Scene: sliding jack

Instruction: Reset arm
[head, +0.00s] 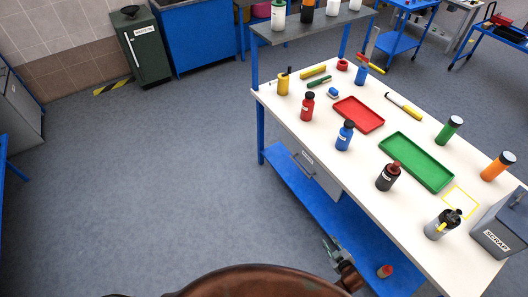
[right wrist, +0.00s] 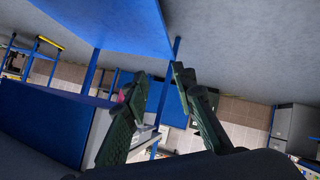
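My right gripper (head: 332,248) is at the lower middle of the head view, in front of the workbench and below the level of its top. In the right wrist view its two dark green fingers (right wrist: 160,85) stand apart with nothing between them, so it is open and empty. The workbench (head: 313,107) has a white top and blue frame and stands to the right of the gripper. I cannot tell whether the gripper touches its frame. My left gripper is not in the head view.
On the bench are a red tray (head: 345,118), a green tray (head: 437,184), several bottles and a grey scrap bin (head: 497,236). A red-capped object (head: 385,271) is on the lower blue shelf (head: 315,214). The grey floor (head: 160,190) left of the bench is clear.

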